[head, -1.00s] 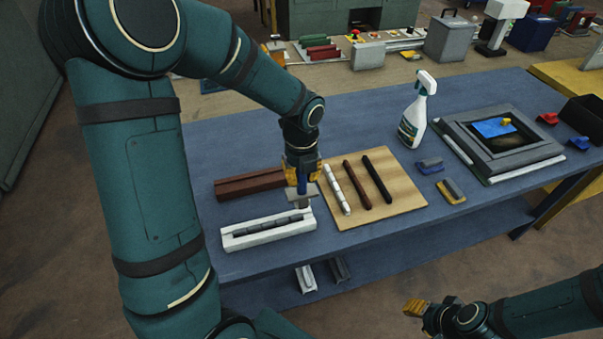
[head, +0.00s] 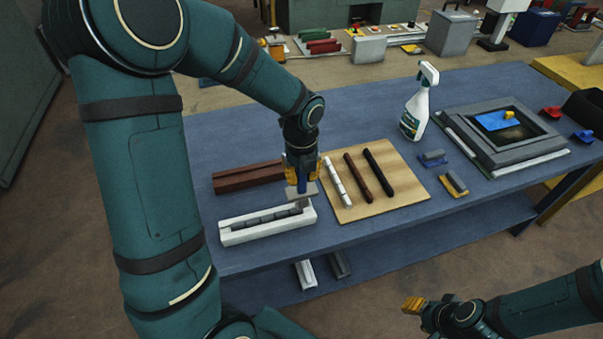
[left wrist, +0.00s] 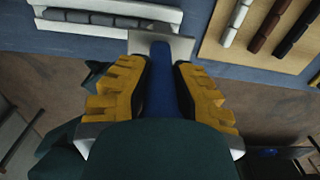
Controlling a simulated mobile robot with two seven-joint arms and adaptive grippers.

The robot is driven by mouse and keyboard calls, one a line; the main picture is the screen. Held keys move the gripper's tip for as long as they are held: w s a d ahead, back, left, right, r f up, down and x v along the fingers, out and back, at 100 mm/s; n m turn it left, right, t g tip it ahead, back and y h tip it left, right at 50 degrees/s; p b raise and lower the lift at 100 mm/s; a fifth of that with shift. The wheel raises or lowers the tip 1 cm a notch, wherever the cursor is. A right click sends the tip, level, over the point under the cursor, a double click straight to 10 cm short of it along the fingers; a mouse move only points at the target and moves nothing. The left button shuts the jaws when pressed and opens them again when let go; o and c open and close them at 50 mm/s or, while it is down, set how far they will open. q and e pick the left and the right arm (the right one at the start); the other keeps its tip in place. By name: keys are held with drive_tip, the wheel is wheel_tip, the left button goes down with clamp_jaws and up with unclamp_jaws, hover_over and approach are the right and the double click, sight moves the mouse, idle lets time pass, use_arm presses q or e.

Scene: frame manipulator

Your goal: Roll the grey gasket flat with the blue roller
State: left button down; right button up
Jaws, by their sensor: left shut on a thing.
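My left gripper (head: 302,176) is shut on the blue handle of the roller (head: 301,186). The roller's grey head points down by the right end of the white frame piece (head: 240,236). The grey gasket (head: 268,218) runs in segments along the white piece's channel. I cannot tell whether the head touches the gasket. In the left wrist view, the blue roller (left wrist: 162,85) lies between the yellow fingers, and the gasket (left wrist: 95,19) and white piece (left wrist: 165,14) are at top left. My right gripper (head: 412,305) is at lower right, away from the table; its opening is unclear.
A brown bar (head: 235,181) lies behind the white piece. A wooden board (head: 400,200) with white, brown and black strips is just right. A spray bottle (head: 416,110), small hand tools (head: 455,185) and a grey frame (head: 470,140) stand farther right. The blue tabletop's (head: 375,232) front strip is clear.

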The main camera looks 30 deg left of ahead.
use_arm(q)
drive_tip(key=shift+f+b, duration=0.35)
drive_tip(key=shift+f, duration=0.25)
idle(0.3)
drive_tip(key=shift+s+a, duration=0.1)
drive_tip(key=shift+s, duration=0.05)
drive_tip(key=shift+s+a+p, duration=0.35)
drive_tip(key=shift+s+a, duration=0.6)
drive_tip(key=shift+s, duration=0.2)
drive_tip(key=shift+s+a+p, duration=0.5)
drive_tip(key=shift+s+a, duration=0.55)
drive_tip(key=shift+s, duration=0.1)
drive_tip(key=shift+s, duration=0.1)
